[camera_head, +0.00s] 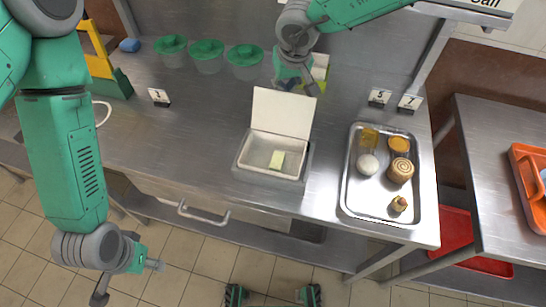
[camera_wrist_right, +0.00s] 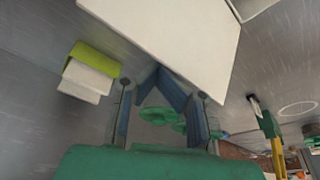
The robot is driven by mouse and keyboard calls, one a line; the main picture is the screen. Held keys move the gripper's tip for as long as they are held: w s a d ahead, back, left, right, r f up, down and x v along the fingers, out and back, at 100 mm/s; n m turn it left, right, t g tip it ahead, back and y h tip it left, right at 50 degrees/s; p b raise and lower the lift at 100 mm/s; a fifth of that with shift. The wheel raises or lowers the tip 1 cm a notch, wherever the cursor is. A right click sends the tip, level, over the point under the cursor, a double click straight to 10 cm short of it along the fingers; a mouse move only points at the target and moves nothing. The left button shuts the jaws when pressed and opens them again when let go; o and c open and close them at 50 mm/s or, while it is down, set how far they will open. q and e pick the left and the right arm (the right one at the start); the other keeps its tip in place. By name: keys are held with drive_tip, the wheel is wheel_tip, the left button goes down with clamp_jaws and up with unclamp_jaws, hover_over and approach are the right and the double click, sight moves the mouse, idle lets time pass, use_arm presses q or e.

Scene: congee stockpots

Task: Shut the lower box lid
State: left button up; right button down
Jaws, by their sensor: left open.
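A pale box (camera_head: 240,165) stands on the steel counter with its white lid (camera_head: 283,112) raised, standing up from the back edge. A small pale-yellow block (camera_head: 277,160) lies inside the box. My right gripper (camera_head: 305,88) is behind the raised lid, near its top edge. In the right wrist view the lid (camera_wrist_right: 175,35) fills the top, just beyond the fingertips (camera_wrist_right: 160,70). These fingers converge and look shut with nothing visible between them; whether they touch the lid I cannot tell. My left gripper (camera_head: 128,281) is open and empty, low at the left, away from the box.
A metal tray (camera_head: 352,205) with several small food items stands right of the box. Several green-lidded containers (camera_head: 207,50) stand at the back left. A yellow-green and white item (camera_wrist_right: 90,72) lies near the right gripper. Number signs (camera_head: 379,97) stand at the back right.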

drive_tip(key=shift+s+a+p, duration=0.2)
drive_tip(key=shift+s+p, duration=0.1)
drive_tip(key=shift+s, duration=0.55)
drive_tip(key=shift+s+a+p, duration=0.15)
drive_tip(key=shift+s+p, duration=0.15)
drive_tip(key=shift+s, duration=0.55)
drive_tip(key=s, duration=0.1)
drive_tip(key=s+p, duration=0.1)
drive_tip(key=s+a, duration=0.1)
drive_tip(key=shift+s+r, duration=0.25)
drive_tip(key=shift+r, duration=0.15)
wheel_tip(320, 180, up, 8)
drive_tip(key=p, duration=0.6)
hover_over(283, 100)
drive_tip(key=s, duration=0.4)
drive_tip(key=shift+a, duration=0.45)
